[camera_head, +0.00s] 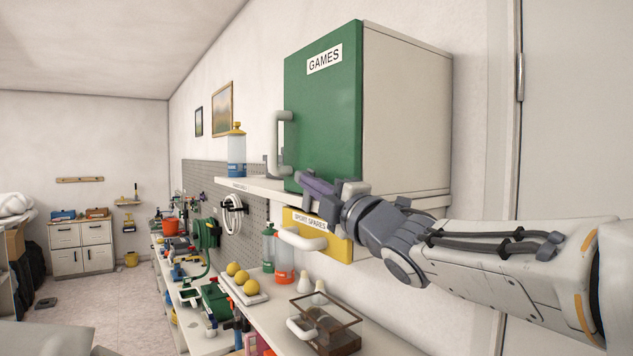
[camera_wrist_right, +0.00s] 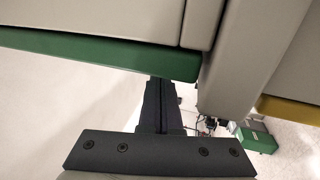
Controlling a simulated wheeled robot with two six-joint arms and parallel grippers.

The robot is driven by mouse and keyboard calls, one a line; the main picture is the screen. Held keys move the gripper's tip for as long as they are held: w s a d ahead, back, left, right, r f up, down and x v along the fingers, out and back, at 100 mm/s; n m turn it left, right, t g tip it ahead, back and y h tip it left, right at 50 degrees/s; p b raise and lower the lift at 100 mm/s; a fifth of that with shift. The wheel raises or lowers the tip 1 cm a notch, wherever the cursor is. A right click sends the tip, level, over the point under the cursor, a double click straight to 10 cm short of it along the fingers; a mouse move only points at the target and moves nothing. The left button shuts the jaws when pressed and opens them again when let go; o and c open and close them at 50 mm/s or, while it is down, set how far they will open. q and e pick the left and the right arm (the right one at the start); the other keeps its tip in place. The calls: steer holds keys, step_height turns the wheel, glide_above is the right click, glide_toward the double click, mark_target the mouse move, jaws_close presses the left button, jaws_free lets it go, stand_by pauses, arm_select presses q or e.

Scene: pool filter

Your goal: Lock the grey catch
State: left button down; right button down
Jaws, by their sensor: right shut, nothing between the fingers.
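The cabinet with a green door (camera_head: 322,110) labelled GAMES stands on a white shelf, its door looking shut. A white handle (camera_head: 284,140) is on the door's left side. A small grey piece (camera_head: 268,165) shows behind the handle; I cannot tell whether it is the grey catch. My right gripper (camera_head: 303,180) is shut and empty at the door's lower edge. In the right wrist view its dark fingers (camera_wrist_right: 158,95) reach to the green door edge (camera_wrist_right: 100,55); I cannot tell whether they touch it. My left gripper is not in view.
Below is a yellow drawer (camera_head: 330,240) labelled SPORT SPARES with a white handle (camera_head: 302,239). A blue bottle with a yellow cap (camera_head: 236,150) stands left of the cabinet. The lower bench holds yellow balls (camera_head: 242,277) and a glass box (camera_head: 325,322). Left of the bench the floor is open.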

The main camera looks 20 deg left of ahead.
steer(key=shift+w+a+r+g+h+p, duration=0.5)
steer(key=shift+r+p, duration=0.2)
steer(key=shift+p, duration=0.55)
steer(key=shift+s, duration=0.1)
